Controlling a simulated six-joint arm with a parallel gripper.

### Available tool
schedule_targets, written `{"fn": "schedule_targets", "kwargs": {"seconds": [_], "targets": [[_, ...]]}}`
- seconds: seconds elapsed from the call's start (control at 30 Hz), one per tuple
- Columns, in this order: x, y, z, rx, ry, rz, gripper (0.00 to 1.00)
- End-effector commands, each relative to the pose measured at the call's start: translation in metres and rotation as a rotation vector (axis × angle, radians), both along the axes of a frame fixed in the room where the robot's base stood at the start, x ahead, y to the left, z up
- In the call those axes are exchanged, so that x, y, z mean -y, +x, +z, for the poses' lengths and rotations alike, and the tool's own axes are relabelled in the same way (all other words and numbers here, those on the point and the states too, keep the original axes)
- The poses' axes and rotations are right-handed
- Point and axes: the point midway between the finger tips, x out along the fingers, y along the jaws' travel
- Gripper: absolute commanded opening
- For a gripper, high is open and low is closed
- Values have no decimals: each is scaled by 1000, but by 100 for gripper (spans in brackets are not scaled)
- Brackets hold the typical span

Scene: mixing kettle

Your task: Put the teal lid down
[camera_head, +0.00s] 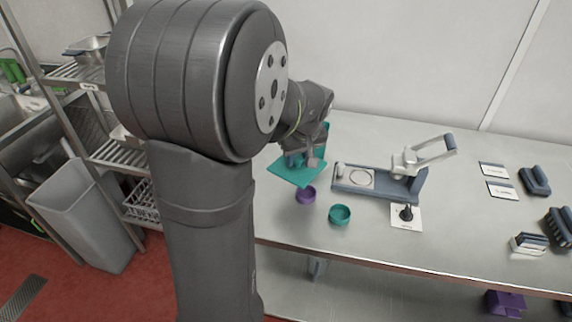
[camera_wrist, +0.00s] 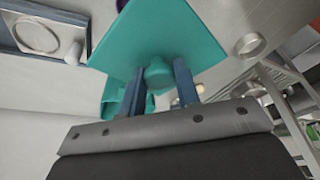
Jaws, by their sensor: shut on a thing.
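The teal lid (camera_head: 296,175) is a flat square plate. In the wrist view the lid (camera_wrist: 160,32) shows a round knob between two blue-grey fingers. My gripper (camera_wrist: 158,78) is shut on this knob. In the head view my gripper (camera_head: 305,158) holds the lid, slightly tilted, above the left part of the steel table (camera_head: 470,235). The height of the lid over the table is hard to tell. A larger teal object (camera_head: 324,133), partly hidden by my arm, stands behind the gripper; a teal body also shows beyond the fingers in the wrist view (camera_wrist: 113,95).
A purple round container (camera_head: 305,195) is close below the lid, and a teal one (camera_head: 339,215) is to its right. A blue-grey press with a raised handle (camera_head: 380,184) stands right of the lid. A black-knobbed item (camera_head: 406,213) sits before it.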

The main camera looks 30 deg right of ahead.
Motion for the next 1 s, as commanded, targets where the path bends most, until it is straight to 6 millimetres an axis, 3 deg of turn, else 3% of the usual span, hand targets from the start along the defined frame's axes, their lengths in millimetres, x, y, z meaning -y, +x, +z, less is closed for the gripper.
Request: {"fn": "schedule_targets", "kwargs": {"seconds": [0.2, 0.4, 0.63, 0.87, 1.0], "targets": [[-23, 48, -32, -2, 4, 6, 7], [-35, 78, -51, -1, 1, 4, 7], [-38, 86, -63, -1, 1, 0, 7], [-38, 85, -95, -2, 2, 0, 7], [-38, 85, -96, 0, 1, 0, 7]]}}
